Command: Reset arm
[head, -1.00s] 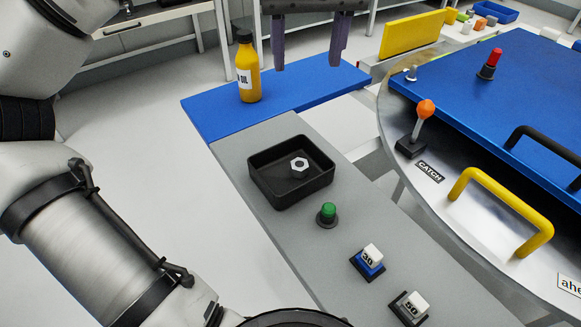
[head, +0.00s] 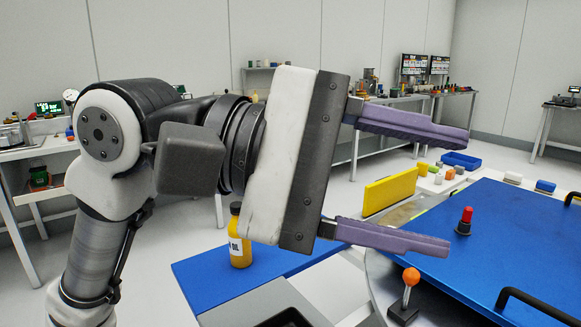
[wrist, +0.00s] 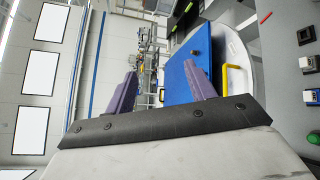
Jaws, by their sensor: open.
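My gripper (head: 425,185) is raised in the middle of the head view, its two purple fingers spread wide and pointing right. Nothing is between the fingers. In the wrist view the fingers of my gripper (wrist: 160,92) also stand apart and empty, with the room and the blue-topped round table beyond them. My arm is bent upright at the left of the head view. My gripper is in the air, apart from the bench and the table.
A yellow oil bottle (head: 239,250) stands on a blue board (head: 200,278) below my gripper. A blue-topped table (head: 520,240) with a red knob (head: 465,220), an orange-knobbed lever (head: 410,278) and a black handle (head: 540,310) is at right. A yellow panel (head: 390,192) stands behind.

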